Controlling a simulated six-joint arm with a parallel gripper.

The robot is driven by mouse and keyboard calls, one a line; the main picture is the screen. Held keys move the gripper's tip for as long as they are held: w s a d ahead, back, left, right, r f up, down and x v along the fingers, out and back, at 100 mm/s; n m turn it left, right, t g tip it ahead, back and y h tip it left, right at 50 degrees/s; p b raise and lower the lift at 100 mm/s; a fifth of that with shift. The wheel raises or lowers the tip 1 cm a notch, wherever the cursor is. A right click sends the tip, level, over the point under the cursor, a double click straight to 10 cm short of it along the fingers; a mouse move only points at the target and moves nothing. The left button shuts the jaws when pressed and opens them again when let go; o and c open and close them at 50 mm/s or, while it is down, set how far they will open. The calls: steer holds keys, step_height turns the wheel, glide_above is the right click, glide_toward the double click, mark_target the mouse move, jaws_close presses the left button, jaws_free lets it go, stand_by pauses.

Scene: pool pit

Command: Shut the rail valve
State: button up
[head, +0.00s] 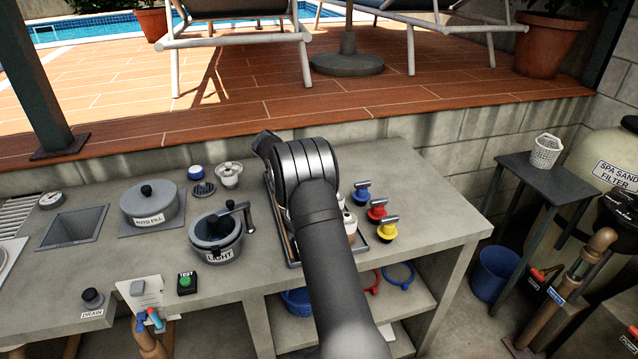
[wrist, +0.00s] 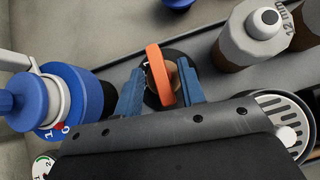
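In the wrist view an orange lever handle (wrist: 160,76) stands on a dark round base with a white "1" mark beside it. My gripper (wrist: 162,70) has its two blue fingers on either side of this handle, with gaps showing, so it is open around it. No label there reads as rail valve, so I cannot tell for sure that this is it. In the head view my arm hides the handle and my fingertips. A blue fitting with a pale lever and a red-marked "0" (wrist: 62,105) is at the wrist view's left.
Blue (head: 361,196), red (head: 377,211) and yellow (head: 387,230) levered fittings stand right of my arm. In the wrist view a grey-brown bottle (wrist: 250,38) and a slotted disc (wrist: 277,112) sit close on the right.

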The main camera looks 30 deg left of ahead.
steer(key=v, duration=1.7)
steer(key=shift+s+a+r, duration=0.1)
steer(key=x, duration=1.7)
